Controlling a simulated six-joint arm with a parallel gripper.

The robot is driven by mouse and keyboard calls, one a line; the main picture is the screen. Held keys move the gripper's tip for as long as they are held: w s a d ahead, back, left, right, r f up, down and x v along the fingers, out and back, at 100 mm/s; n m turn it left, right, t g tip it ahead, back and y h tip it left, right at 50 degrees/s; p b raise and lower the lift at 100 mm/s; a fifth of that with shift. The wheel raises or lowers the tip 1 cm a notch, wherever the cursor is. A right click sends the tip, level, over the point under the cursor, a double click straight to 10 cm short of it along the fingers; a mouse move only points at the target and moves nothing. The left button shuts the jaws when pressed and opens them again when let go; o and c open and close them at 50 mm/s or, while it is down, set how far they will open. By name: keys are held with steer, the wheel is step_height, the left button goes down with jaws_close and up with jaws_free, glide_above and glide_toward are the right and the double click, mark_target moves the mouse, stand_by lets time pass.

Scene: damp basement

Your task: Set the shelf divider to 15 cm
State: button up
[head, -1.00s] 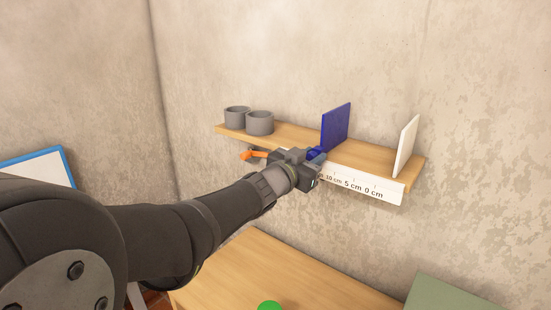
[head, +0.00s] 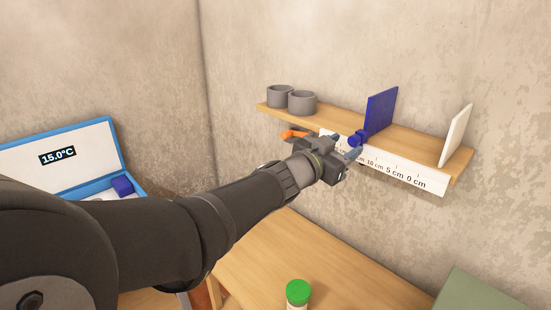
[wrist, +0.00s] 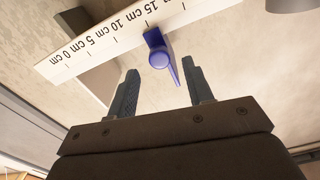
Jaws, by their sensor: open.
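The blue divider panel (head: 381,115) stands upright on the wooden shelf (head: 420,137). Its round blue knob (head: 357,139) sticks out at the front; it also shows in the wrist view (wrist: 159,59). The white scale strip (head: 431,184) runs along the shelf front; in the wrist view (wrist: 107,36) the divider's stem meets it close to the 15 cm tick, but I cannot tell exactly how close. My gripper (head: 345,147) is open and empty. In the wrist view my gripper (wrist: 162,71) has the knob just beyond and between its fingertips, apart from both.
Two grey cups (head: 302,102) stand on the shelf's left part, and a white panel (head: 456,136) at its right end. An orange object (head: 293,134) is under the shelf. Below are a wooden table (head: 330,262), a green-lidded jar (head: 298,292) and an open blue-rimmed box (head: 116,142) displaying 15.0°C.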

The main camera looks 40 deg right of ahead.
mark_target(352, 141)
steer(key=a, duration=1.2)
steer(key=shift+a, duration=0.25)
steer(key=shift+d, duration=0.1)
steer(key=d, duration=1.7)
steer(key=shift+d, duration=0.15)
